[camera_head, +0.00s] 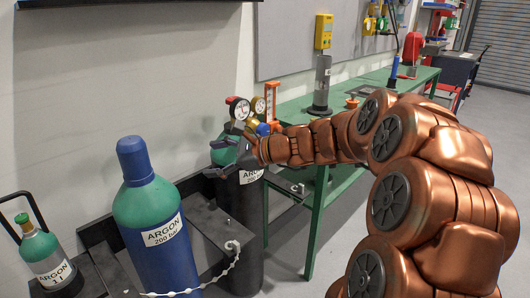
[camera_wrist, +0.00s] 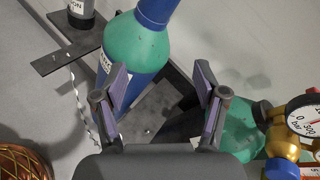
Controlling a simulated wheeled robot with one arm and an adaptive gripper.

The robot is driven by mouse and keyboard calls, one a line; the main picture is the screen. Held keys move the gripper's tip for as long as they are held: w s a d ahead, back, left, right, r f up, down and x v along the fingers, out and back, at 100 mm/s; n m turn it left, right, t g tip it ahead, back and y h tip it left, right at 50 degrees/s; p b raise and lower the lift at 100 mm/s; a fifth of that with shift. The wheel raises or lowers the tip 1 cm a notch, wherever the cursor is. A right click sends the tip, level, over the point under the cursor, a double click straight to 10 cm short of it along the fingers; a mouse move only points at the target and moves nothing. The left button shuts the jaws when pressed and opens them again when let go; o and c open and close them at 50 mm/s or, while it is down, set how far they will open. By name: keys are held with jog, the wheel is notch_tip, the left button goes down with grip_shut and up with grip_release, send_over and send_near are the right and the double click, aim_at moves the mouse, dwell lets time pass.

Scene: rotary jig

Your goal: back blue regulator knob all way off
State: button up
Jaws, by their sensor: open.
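The blue regulator knob (camera_head: 263,129) sits on the brass regulator (camera_head: 251,122) on top of the rear argon cylinder (camera_head: 251,190). In the wrist view the knob (camera_wrist: 281,168) shows at the lower right edge, partly cut off, below the brass body (camera_wrist: 283,141). My gripper (camera_wrist: 158,80) is open with nothing between its fingers. It points at the large front cylinder and lies to the left of the knob, apart from it. In the head view my gripper (camera_head: 221,158) shows beside the rear cylinder's green shoulder, partly hidden.
A large blue and green argon cylinder (camera_head: 156,215) stands in front, with a small argon bottle (camera_head: 43,255) left of it. Pressure gauges (camera_head: 239,109) stick up from the regulator. A white chain (camera_head: 228,262) hangs by the rack. A green bench (camera_head: 300,115) stands behind right.

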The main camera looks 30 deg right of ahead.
jog(key=w+d+f+m+t+h+b, duration=0.1)
jog(key=w+d+m+t+b, duration=0.15)
jog(key=d, duration=0.35)
jog(key=w+d+f+m+t+h+b, duration=0.1)
jog(key=d+m+t+h, duration=0.15)
jog(key=d, duration=0.35)
jog(key=m+t+h+b, duration=0.2)
jog(key=m, duration=0.4)
send_near(265, 132)
jog(key=d+x, duration=0.1)
jog(key=x, duration=0.8)
jog(key=shift+a+f, duration=0.15)
jog(key=shift+a, duration=0.2)
jog(key=shift+w+a+b, duration=0.15)
jog(key=shift+w+b, duration=0.15)
jog(key=shift+w, duration=0.3)
jog(key=shift+c, duration=0.2)
jog(key=c, duration=1.1)
